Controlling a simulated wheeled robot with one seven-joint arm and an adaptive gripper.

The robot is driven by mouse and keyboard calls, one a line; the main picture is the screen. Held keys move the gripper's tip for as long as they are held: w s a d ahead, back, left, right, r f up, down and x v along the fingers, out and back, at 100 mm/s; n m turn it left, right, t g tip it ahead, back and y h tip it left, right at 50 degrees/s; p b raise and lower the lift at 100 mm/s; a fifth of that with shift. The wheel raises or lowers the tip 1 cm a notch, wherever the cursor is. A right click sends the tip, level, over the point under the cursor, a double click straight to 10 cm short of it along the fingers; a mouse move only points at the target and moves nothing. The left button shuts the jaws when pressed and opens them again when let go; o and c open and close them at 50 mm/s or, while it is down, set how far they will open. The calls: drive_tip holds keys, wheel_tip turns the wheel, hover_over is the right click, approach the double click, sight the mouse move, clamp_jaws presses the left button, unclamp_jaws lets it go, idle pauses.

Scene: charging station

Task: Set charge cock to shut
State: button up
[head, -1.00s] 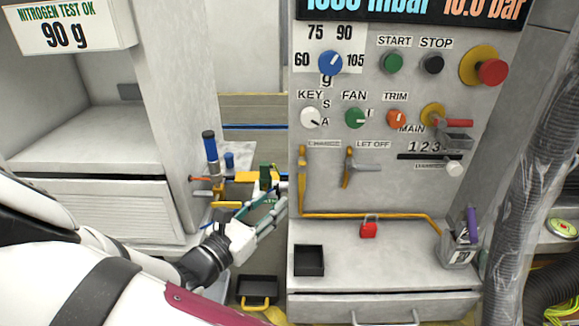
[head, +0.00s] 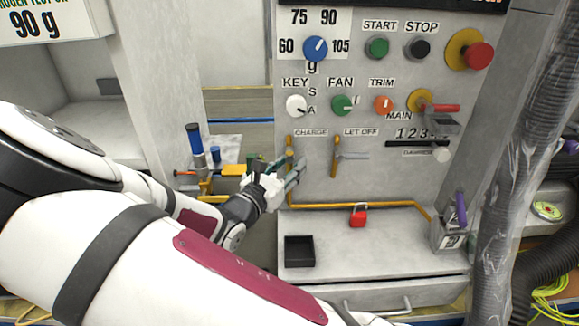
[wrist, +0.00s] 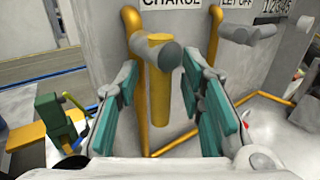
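The charge cock (head: 289,145) is on the grey panel under the CHARGE label, partly hidden by my gripper in the head view. In the wrist view the charge cock (wrist: 160,98) shows a thick yellow upright part and a grey stub crossing in front of the yellow pipe. My gripper (head: 287,172) is in front of it, with its teal fingers apart. In the wrist view one finger is on each side of the yellow part, with visible gaps, so it is open and not closed on anything.
The LET OFF cock (head: 349,156), its grey lever pointing right, is close to the right. A yellow pipe (head: 365,205) runs along the panel's base. A red padlock (head: 358,216) and black tray (head: 299,251) are on the ledge below. A blue-handled tool (head: 195,140) stands left.

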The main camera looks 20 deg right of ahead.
clamp_jaws()
drive_tip(key=shift+r, duration=0.1)
